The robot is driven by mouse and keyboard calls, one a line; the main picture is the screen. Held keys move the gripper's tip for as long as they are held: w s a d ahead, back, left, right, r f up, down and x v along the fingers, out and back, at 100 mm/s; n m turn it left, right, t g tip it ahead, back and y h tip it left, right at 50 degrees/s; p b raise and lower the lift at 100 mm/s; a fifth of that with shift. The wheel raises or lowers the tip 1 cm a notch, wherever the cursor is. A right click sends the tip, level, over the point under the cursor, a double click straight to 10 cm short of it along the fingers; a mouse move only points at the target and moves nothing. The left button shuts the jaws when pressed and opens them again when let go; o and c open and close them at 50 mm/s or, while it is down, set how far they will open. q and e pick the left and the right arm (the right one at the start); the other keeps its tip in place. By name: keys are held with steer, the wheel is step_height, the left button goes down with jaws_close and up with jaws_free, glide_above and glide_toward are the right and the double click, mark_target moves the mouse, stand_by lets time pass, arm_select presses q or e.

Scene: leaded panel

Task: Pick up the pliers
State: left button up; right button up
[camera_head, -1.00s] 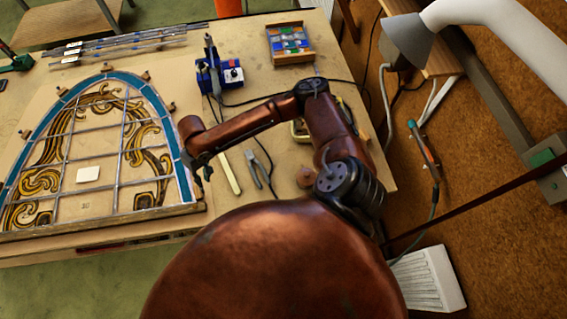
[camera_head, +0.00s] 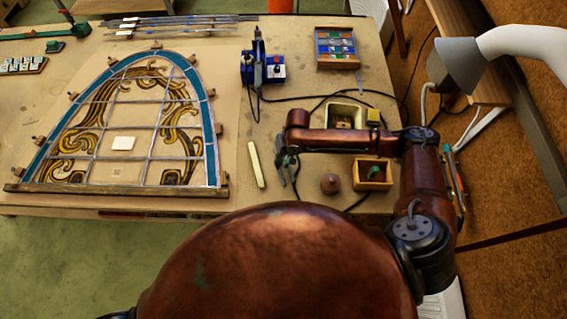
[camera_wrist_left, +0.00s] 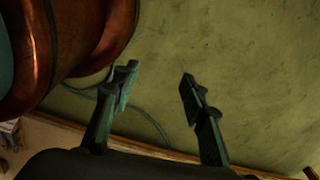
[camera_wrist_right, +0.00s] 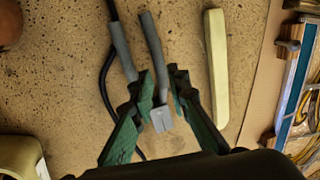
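The pliers (camera_wrist_right: 153,48) lie on the tabletop in the right wrist view. Their grey handles spread toward the top and their metal head is between my right fingers. My right gripper (camera_wrist_right: 162,78) is open over them, with one handle partly behind a finger; I cannot tell whether the fingers touch them. In the head view my right gripper (camera_head: 287,166) points down at the table and largely hides the pliers. My left gripper (camera_wrist_left: 157,78) is open and empty above the green floor in the left wrist view, and is not visible in the head view.
A pale stick (camera_head: 255,165) lies left of the pliers, and a black cable (camera_wrist_right: 106,75) runs beside them. A round brown knob (camera_head: 330,183) and a wooden box (camera_head: 373,185) stand to the right. The leaded panel (camera_head: 208,135) fills the table's left part.

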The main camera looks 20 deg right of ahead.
steer(key=shift+x, duration=1.15)
steer(key=shift+w+f, duration=0.1)
steer(key=shift+f, duration=0.15)
steer(key=c, duration=0.4)
arm_select(q)
steer(key=shift+w+r, duration=0.3)
steer(key=shift+w, duration=0.4)
arm_select(e)
jaws_close()
